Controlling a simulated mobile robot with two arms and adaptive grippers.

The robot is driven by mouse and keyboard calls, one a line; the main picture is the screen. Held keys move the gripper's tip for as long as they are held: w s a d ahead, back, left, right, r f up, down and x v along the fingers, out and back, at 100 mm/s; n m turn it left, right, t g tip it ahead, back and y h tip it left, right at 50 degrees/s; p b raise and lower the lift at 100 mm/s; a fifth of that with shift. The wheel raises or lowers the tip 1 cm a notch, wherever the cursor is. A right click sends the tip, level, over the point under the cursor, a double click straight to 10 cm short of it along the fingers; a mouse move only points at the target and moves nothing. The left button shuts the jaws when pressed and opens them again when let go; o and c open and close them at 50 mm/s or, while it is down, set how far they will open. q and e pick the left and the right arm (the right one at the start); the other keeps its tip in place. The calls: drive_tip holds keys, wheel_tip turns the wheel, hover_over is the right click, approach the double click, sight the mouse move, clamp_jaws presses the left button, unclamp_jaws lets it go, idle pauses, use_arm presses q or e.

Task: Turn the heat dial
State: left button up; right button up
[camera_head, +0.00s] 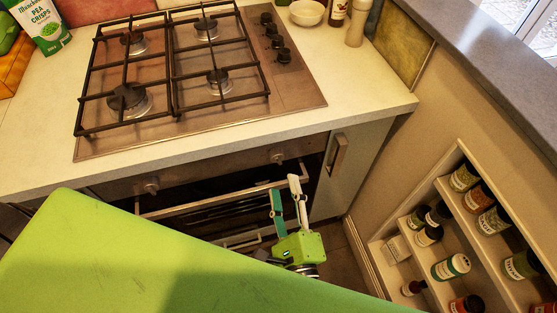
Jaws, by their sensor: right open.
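Two round dials sit on the metal oven front panel under the counter edge: a right dial (277,157) and a left dial (151,186). Several black knobs (277,42) stand in a row on the right side of the hob. I cannot tell which of these is the heat dial. My right gripper (284,188) is open and empty, its fingers pointing up in front of the oven, a little below the right dial and apart from it in the picture. My left gripper is not in view.
The gas hob (205,110) with black grates lies on the pale counter (355,90). A cabinet handle (338,155) is right of the oven. Spice shelves (450,205) stand at the right. A bowl (307,12) and bottles are at the back.

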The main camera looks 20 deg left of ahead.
sight(278, 163)
drive_tip(key=x, duration=0.8)
drive_tip(key=shift+p, duration=0.3)
drive_tip(key=c, duration=1.1)
